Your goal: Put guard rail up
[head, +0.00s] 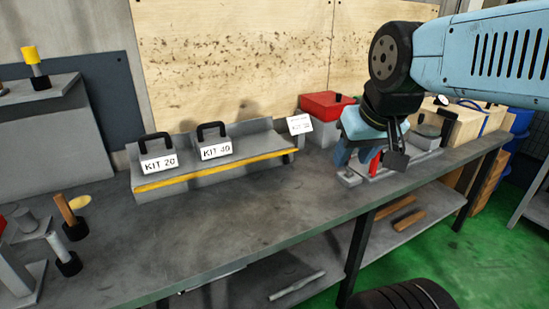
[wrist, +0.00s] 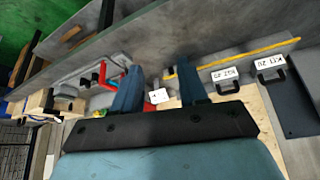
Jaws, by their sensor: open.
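A long yellow rail (head: 222,170) runs along the low front edge of a grey kit rack (head: 258,133) on the bench. It lies below the two labelled kits, and I take it to be the guard rail. In the wrist view the yellow rail (wrist: 248,53) runs from near the right finger to the upper right. My gripper (head: 356,158) is right of the rack's right end, over the bench, and partly hidden by my wrist. In the wrist view the gripper (wrist: 160,70) is open, with nothing between its two blue fingers.
Black-handled blocks KIT 20 (head: 159,162) and KIT 40 (head: 216,150) sit on the rack. A white card (head: 300,124) stands at its right end. A red box (head: 328,104) is behind my gripper. Wooden-handled tools (head: 70,215) stand at left. The bench front (head: 215,225) is clear.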

